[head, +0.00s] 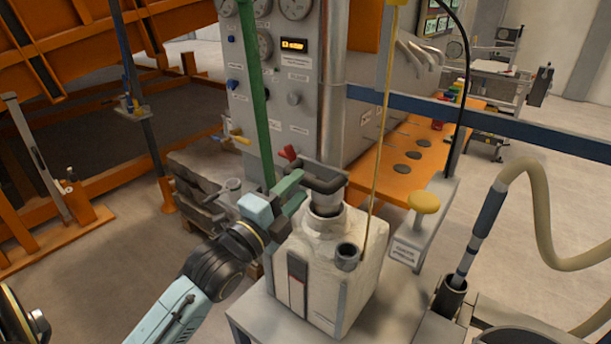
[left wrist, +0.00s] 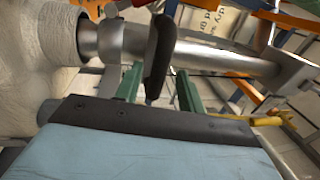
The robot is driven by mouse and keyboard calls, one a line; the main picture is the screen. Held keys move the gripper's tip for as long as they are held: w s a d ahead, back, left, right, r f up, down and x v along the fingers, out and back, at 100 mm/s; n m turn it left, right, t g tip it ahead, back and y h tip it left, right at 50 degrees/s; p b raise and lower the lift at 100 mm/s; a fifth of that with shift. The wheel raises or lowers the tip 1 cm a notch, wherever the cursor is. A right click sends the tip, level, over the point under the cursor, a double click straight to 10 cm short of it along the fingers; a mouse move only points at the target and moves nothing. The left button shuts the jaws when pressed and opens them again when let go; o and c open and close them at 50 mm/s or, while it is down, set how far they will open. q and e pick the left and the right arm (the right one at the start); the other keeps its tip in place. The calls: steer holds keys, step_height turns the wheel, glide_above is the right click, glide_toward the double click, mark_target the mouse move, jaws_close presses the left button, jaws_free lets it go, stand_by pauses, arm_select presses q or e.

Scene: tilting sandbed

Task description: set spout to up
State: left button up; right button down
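A cream-white insulated vessel (head: 350,265) stands on a grey stand with a metal neck (head: 327,203) on top. A dark grey bent piece (head: 328,176), which looks like the spout or its handle, lies roughly level across the neck. My left gripper (head: 298,190) has green fingers and reaches this piece from the left. In the left wrist view the dark piece (left wrist: 160,55) stands between the two green fingers (left wrist: 160,88), with a gap showing beside it. The fingers look apart and not closed on it.
A grey gauge panel (head: 270,90) stands behind the vessel. A yellow cord (head: 380,130) hangs close to the vessel's right side. A yellow knob (head: 424,202) stands on a grey post at right. A short dark port (head: 347,256) juts from the vessel's front.

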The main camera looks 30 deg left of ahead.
mark_target(302, 184)
arm_select(q)
steer(key=shift+x, duration=1.85)
steer(key=shift+c, duration=0.2)
jaws_close()
